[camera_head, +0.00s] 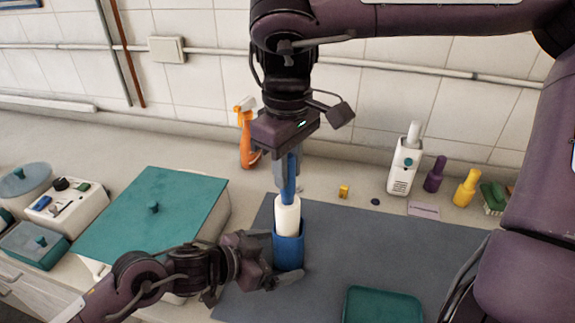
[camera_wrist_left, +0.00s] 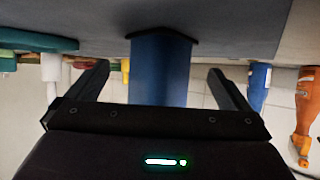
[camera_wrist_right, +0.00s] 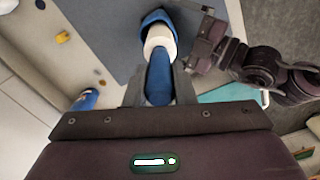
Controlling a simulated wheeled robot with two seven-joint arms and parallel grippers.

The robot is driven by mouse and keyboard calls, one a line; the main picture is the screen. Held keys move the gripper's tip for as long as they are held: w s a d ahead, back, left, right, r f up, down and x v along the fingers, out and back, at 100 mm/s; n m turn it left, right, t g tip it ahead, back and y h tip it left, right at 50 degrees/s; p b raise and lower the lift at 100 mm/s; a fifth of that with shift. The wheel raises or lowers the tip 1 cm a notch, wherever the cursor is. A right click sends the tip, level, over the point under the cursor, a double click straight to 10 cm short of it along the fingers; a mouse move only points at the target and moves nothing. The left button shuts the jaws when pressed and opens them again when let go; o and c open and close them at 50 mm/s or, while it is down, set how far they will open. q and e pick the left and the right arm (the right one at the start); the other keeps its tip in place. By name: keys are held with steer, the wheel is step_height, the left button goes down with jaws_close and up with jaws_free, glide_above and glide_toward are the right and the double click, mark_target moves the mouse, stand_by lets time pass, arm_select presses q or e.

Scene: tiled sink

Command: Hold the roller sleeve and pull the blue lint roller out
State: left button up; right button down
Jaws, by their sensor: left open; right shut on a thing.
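The blue lint roller has a blue handle (camera_head: 291,175) and a white roll (camera_head: 287,215). It stands upright, its lower part inside the blue roller sleeve (camera_head: 288,252) on the dark mat. My right gripper (camera_wrist_right: 158,82) points down from above and is shut on the handle. The white roll (camera_wrist_right: 160,40) shows between handle and sleeve in the right wrist view. My left gripper (camera_head: 274,266) is low beside the sleeve and open. In the left wrist view the sleeve (camera_wrist_left: 160,75) stands between its fingers, with gaps on both sides. The roll's lower end is hidden.
A teal-lidded box (camera_head: 150,215) stands left of the mat (camera_head: 350,235). A teal tray (camera_head: 382,305) lies at the front right. An orange spray bottle (camera_head: 247,140), a white bottle (camera_head: 404,165), and purple and yellow bottles stand behind. The mat right of the sleeve is clear.

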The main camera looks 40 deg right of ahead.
arm_select(q)
steer(key=v, duration=0.9)
steer(key=shift+a+r, duration=0.15)
steer(key=shift+a, duration=0.1)
arm_select(e)
steer(key=shift+a+r, duration=0.1)
steer(key=shift+r+p, duration=2.1)
steer(key=shift+r, duration=1.05)
arm_select(q)
step_height(320, 180, up, 4)
steer(key=shift+r, duration=0.1)
arm_select(e)
steer(key=shift+f, duration=0.1)
